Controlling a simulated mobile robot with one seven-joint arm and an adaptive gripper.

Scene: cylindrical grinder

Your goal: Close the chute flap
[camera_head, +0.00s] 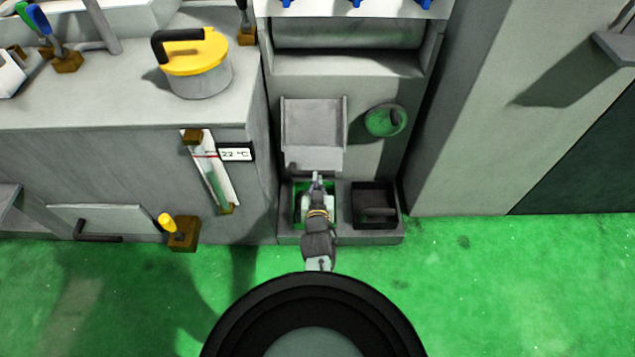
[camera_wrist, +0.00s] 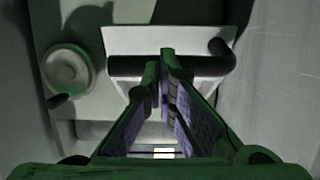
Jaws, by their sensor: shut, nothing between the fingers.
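The chute (camera_head: 312,122) is a grey, shallow tray-like part with raised sides on the machine's front. A lighter flap-like plate (camera_head: 314,158) sits at its lower edge, tilted outward. My gripper (camera_head: 317,178) is in front of and just below this plate, fingers together and empty. In the wrist view my gripper (camera_wrist: 164,60) is shut, its fingertips overlapping a dark horizontal bar (camera_wrist: 205,66) in the picture. A pale plate (camera_wrist: 150,38) lies behind the bar. I cannot tell whether the fingertips touch the bar or the plate.
A green round knob (camera_head: 385,120) is right of the chute. Below, a low grey base holds a dark bin (camera_head: 375,205) with a handle, right of my gripper. A cabinet with a yellow-lidded pot (camera_head: 198,65) stands left. The green floor (camera_head: 500,280) at front right is clear.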

